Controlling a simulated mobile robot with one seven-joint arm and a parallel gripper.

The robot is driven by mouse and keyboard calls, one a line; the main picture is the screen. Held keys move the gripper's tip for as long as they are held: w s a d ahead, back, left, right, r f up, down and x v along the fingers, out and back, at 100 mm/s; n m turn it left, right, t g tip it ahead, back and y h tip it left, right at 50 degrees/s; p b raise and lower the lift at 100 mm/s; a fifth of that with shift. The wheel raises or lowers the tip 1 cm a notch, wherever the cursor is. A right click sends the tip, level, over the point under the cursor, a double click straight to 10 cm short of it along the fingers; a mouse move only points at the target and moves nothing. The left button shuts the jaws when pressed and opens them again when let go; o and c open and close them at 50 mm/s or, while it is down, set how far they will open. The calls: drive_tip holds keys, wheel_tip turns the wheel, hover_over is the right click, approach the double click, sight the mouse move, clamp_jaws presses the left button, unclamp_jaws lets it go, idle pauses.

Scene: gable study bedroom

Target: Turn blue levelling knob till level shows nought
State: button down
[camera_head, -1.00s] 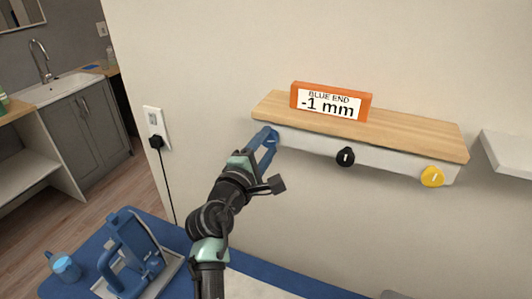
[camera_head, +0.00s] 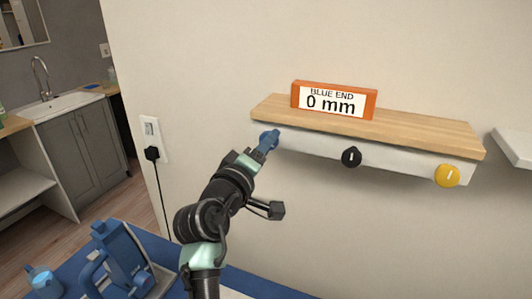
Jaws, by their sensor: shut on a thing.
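The orange level (camera_head: 380,105) stands on the wooden shelf (camera_head: 430,133), and its display reads "BLUE END 0 mm". The blue knob (camera_head: 270,136) is at the left end of the white rail under the shelf, largely covered by my gripper. A black knob (camera_head: 351,157) sits mid-rail and a yellow knob (camera_head: 447,175) sits at the right end, both apart from my gripper.
A socket with a black plug and cord (camera_head: 152,153) is on the wall to the left. Another white shelf (camera_head: 515,147) juts in at the right.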

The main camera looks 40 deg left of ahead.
idle(0.4)
drive_tip(key=shift+c, duration=1.5)
unclamp_jaws()
drive_tip(key=b+v, duration=0.2)
drive_tip(key=v, duration=1.1)
